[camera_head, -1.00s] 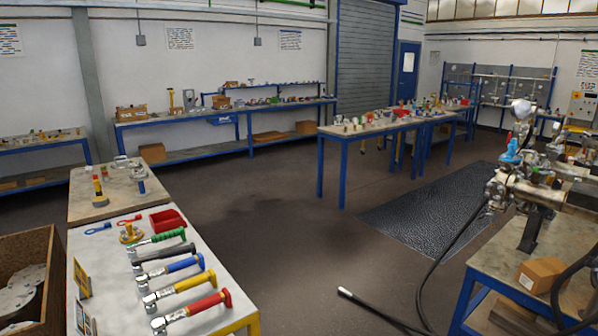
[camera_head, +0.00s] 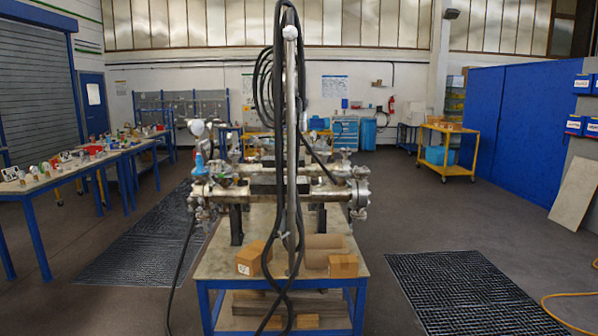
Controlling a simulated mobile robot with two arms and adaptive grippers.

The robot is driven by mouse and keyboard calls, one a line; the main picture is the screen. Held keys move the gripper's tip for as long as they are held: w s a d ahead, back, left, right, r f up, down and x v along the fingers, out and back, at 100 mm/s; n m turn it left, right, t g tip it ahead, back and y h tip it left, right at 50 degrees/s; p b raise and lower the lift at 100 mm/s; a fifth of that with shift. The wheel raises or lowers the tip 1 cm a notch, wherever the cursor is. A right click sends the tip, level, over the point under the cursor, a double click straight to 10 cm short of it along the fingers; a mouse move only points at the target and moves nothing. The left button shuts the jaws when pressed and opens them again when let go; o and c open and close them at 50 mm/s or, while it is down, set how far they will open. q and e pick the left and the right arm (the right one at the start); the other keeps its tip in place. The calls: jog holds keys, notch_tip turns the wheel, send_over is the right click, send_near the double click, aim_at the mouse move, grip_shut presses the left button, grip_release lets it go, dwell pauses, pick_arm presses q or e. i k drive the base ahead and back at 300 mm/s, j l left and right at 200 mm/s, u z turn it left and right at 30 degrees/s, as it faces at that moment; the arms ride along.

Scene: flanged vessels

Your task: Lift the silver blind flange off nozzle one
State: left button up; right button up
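A flanged pipe vessel assembly (camera_head: 275,187) lies across a blue-framed workbench (camera_head: 215,262) in the middle of the view. A round bolted flange (camera_head: 360,193) closes its right end. A smaller fitting with a blue part (camera_head: 199,165) and a gauge (camera_head: 197,128) stands at its left end. I cannot tell which nozzle is nozzle one or pick out the silver blind flange. A vertical post with hanging black hoses hides the middle of the assembly. Neither of my grippers is in view.
Cardboard boxes (camera_head: 343,265) sit on the bench front. Dark floor grates (camera_head: 458,288) lie on both sides. Blue tables (camera_head: 35,187) with small parts stand left, a yellow cart (camera_head: 446,150) back right. A yellow hose (camera_head: 570,296) lies on the right floor.

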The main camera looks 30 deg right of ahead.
aim_at(223, 163)
jog(key=z, duration=0.4)
jog(key=u, duration=0.5)
jog(key=i, duration=1.8)
